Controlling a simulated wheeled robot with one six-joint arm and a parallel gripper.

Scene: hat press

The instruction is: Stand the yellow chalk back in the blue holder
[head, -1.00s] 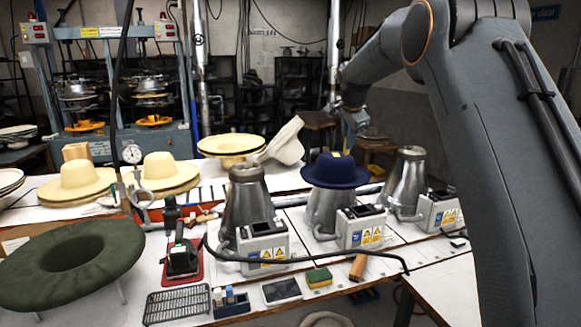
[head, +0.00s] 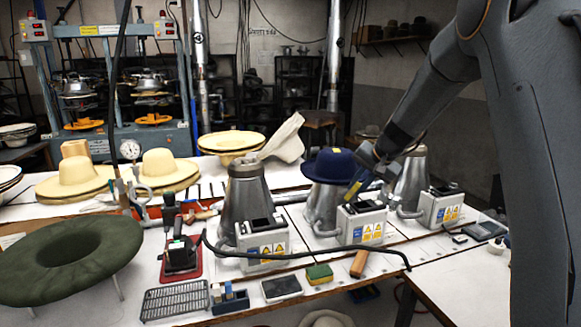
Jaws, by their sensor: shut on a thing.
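My gripper (head: 361,180) is shut on the yellow chalk (head: 353,189), a small yellow piece held at a tilt. It is in front of the right side of the navy hat, above the middle grey control box. The blue holder (head: 233,306) is a small dark blue block near the table's front edge, well left of and below my gripper. Two small pale and blue pieces (head: 216,293) stand in its left and middle part. The right part of its top looks free, but it is too small to be sure.
The navy hat (head: 327,168) sits on a metal cone. Grey control boxes (head: 362,224) stand in a row. A sponge (head: 319,274), a dark tablet (head: 281,288) and a wire rack (head: 175,301) lie near the holder.

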